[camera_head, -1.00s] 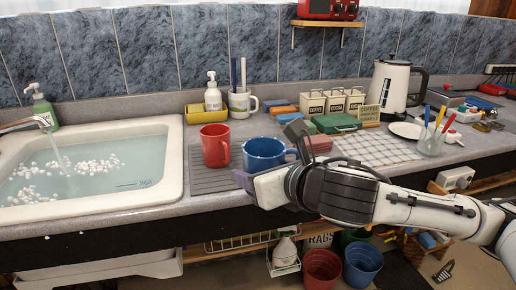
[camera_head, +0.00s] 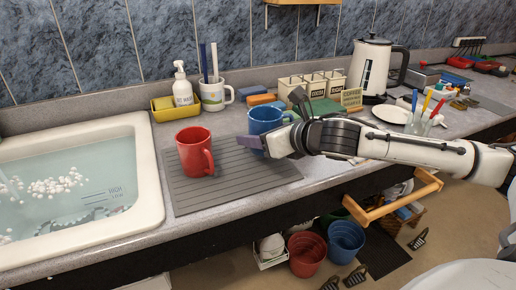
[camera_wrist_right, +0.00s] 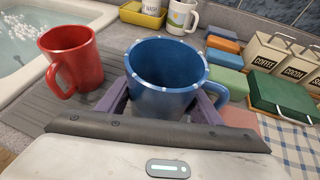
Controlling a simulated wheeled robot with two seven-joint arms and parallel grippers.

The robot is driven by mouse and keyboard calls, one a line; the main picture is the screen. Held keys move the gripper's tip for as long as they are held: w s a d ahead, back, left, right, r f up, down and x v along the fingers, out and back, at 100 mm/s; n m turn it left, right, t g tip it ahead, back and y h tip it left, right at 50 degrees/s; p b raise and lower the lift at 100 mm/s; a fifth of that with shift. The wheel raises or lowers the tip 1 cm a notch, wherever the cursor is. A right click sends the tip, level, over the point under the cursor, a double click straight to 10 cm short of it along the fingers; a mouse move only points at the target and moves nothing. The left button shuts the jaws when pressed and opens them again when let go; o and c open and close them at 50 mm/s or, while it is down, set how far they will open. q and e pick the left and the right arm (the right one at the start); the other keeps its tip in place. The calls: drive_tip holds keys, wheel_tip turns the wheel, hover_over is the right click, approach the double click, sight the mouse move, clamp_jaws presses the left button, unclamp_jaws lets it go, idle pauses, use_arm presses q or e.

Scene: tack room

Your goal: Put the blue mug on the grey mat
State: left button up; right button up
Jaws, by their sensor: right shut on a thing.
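The blue mug (camera_head: 264,121) is in my right gripper (camera_head: 262,142), with a finger on each side of it; the wrist view shows the mug (camera_wrist_right: 165,75) between the two fingers (camera_wrist_right: 160,105). The mug is upright. It is over or just beyond the back right part of the ribbed grey mat (camera_head: 225,186); its base is hidden, so I cannot tell whether it touches. A red mug (camera_head: 194,150) stands on the mat's left part and shows in the wrist view too (camera_wrist_right: 75,58). My left gripper is not in view.
The sink (camera_head: 148,190) with water lies left of the mat. A soap bottle (camera_head: 181,85) in a yellow tray (camera_head: 172,110) and a white cup (camera_head: 213,95) stand behind. Canisters (camera_head: 325,85) and a green box (camera_wrist_right: 285,100) are to the right. The mat's front right part is bare.

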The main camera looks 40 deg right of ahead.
wheel_tip(320, 180, down, 3)
drive_tip(key=shift+f+b, duration=0.15)
drive_tip(key=shift+b, duration=0.2)
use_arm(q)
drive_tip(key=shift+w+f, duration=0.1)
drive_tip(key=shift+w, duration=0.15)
